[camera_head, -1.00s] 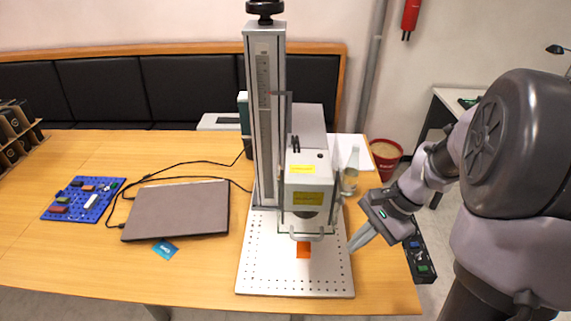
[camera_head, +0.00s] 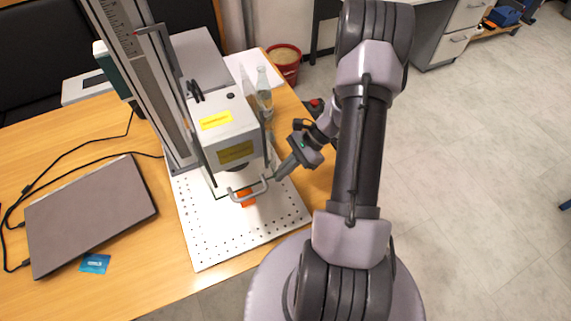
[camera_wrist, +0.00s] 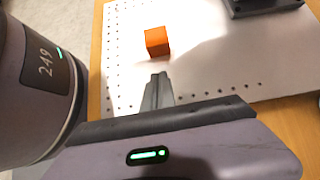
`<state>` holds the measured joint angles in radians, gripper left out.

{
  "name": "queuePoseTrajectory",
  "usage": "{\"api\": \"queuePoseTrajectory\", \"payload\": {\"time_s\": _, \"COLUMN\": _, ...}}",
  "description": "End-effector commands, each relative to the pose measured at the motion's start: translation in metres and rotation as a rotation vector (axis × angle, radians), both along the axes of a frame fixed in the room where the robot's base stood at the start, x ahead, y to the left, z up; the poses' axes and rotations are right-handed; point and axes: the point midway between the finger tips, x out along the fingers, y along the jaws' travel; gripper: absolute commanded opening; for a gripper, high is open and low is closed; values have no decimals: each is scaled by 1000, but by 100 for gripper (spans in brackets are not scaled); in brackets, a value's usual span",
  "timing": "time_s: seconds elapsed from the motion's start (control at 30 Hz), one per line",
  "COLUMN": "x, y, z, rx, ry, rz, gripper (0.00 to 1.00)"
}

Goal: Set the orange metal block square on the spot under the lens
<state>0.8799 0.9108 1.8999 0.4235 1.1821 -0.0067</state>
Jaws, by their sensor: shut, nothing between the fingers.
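The orange metal block (camera_head: 246,200) sits on the white perforated plate (camera_head: 205,240), below the front of the laser head (camera_head: 225,140). In the head view the laser head's handle bar partly covers it. The dark lens (camera_head: 236,166) shows only in part under the head, and the spot below it is not clear to see. In the wrist view the block (camera_wrist: 157,41) shows whole, standing flat on the plate. My gripper (camera_head: 277,177) is at the plate's right side, right of the block. Its fingertips (camera_wrist: 159,76) are together and empty, pointing at the block with a gap between.
The laser's column (camera_head: 148,80) stands behind the plate. A clear bottle (camera_head: 264,95) stands behind the plate's right side. A closed laptop (camera_head: 90,213) and a blue card (camera_head: 95,263) lie at left. The plate's front is clear.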

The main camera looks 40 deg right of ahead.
Motion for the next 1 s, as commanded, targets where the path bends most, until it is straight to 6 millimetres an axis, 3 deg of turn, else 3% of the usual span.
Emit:
{"api": "queuePoseTrajectory", "payload": {"time_s": 0.13, "x": 5, "y": 23, "z": -26, "rx": 2, "ry": 2, "rz": 2, "gripper": 0}}
{"api": "queuePoseTrajectory", "payload": {"time_s": 0.33, "x": 13, "y": 52, "z": -25, "rx": -1, "ry": 0, "rz": 3, "gripper": 0}}
{"api": "queuePoseTrajectory", "payload": {"time_s": 0.83, "x": 16, "y": 63, "z": -22, "rx": 0, "ry": 1, "rz": 1, "gripper": 0}}
{"api": "queuePoseTrajectory", "payload": {"time_s": 1.0, "x": 20, "y": 77, "z": -23, "rx": -1, "ry": 1, "rz": 2, "gripper": 0}}
